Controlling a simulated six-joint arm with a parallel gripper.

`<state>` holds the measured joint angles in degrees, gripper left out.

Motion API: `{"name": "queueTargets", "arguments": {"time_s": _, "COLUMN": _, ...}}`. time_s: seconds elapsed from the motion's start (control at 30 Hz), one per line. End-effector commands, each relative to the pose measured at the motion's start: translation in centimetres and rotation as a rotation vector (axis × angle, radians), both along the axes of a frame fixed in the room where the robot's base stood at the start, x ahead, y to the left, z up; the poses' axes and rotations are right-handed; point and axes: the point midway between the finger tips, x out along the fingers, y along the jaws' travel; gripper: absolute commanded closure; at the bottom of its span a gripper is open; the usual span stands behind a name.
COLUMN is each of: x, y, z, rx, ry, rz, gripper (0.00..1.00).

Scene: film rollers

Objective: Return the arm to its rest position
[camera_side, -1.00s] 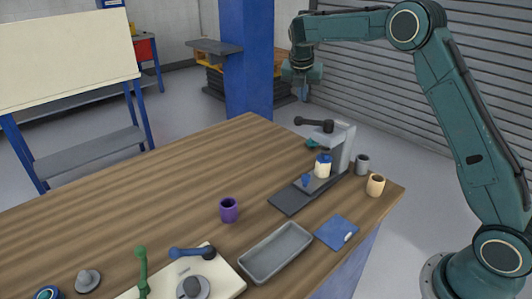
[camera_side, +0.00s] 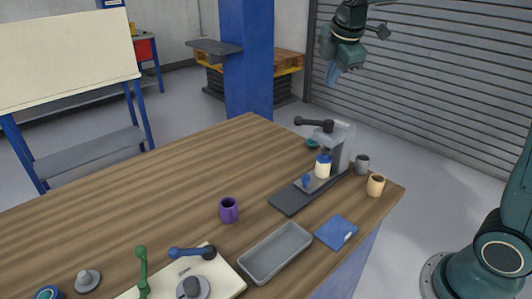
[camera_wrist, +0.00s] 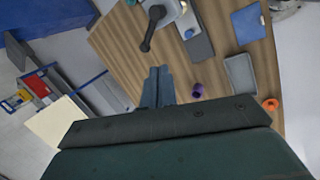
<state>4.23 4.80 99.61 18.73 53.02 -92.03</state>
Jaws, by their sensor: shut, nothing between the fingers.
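My gripper (camera_side: 332,74) hangs in the air at the upper right of the side view, high above the far right end of the table and in front of the roller shutter. Its fingers point down, are shut and hold nothing. In the wrist view the two closed blue-grey fingers (camera_wrist: 158,87) lie side by side over the wooden table, with no object between them. Most of my arm is outside the side view; only its base and part of the links show at the right.
A blue column (camera_side: 249,60) stands behind. Air around my gripper is clear.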

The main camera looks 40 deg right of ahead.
Motion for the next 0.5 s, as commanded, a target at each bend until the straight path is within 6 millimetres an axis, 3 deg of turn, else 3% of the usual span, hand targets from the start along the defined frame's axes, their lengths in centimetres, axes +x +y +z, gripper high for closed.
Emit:
{"name": "queueTargets", "arguments": {"time_s": 0.23, "x": -5.9, "y": 2.3, "z": 1.2, "rx": 0.139, "ry": -0.095, "rz": -0.233, "gripper": 1.0}}
{"name": "queueTargets", "arguments": {"time_s": 0.5, "x": -12.3, "y": 4.6, "z": 0.9, "rx": 0.305, "ry": -0.174, "rz": -0.489, "gripper": 1.0}}
